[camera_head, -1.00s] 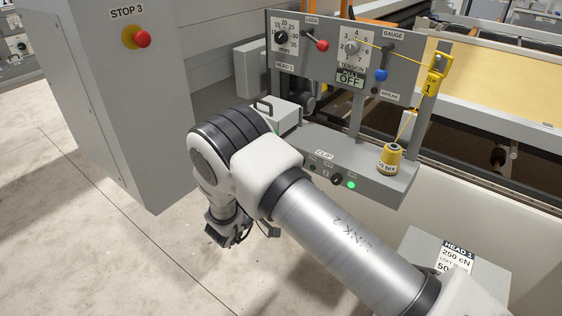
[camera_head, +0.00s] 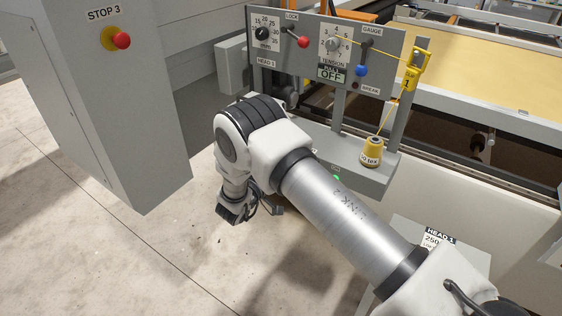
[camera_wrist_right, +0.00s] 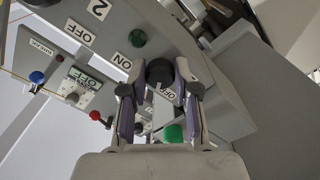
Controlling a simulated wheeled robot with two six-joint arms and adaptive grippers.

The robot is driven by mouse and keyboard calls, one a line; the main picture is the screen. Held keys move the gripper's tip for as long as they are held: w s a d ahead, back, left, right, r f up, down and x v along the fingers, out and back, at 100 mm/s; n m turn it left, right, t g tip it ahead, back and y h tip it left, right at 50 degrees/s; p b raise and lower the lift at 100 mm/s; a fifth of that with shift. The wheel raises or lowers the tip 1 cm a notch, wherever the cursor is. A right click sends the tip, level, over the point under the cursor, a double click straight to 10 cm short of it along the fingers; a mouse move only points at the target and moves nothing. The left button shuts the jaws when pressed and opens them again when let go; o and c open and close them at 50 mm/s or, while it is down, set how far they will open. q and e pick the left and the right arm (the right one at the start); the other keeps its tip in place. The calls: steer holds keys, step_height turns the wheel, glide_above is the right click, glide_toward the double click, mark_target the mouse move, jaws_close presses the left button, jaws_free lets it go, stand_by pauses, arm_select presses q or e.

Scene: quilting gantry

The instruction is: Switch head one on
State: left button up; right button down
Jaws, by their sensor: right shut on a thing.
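The head 1 panel (camera_head: 300,65) is a grey board with dials, a red-knobbed lever, a blue-knobbed lever and a small display (camera_head: 331,74) reading OFF. My right arm crosses in front of the control box below it and hides the box's knobs. In the right wrist view my right gripper (camera_wrist_right: 160,82) is closed around a black rotary knob (camera_wrist_right: 160,70), one finger on each side. ON and OFF labels lie beside this knob. The display also shows there (camera_wrist_right: 75,85), reading OFF. My right gripper is hidden in the head view, and my left gripper is not seen.
A grey cabinet with a red STOP 3 button (camera_head: 122,40) stands at the left. A yellow thread cone (camera_head: 372,152) sits on the control box ledge, its thread running up to a yellow clip (camera_head: 410,78). Floor at lower left is clear.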

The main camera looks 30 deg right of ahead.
steer(key=shift+w+r+m+b, duration=0.1)
steer(key=shift+w+m+b, duration=0.05)
steer(key=shift+m+b, duration=5.65)
steer(key=shift+m+p, duration=0.3)
steer(key=shift+m, duration=0.1)
steer(key=c, duration=0.9)
jaws_free()
steer(key=shift+o, duration=0.2)
steer(key=shift+a, duration=0.1)
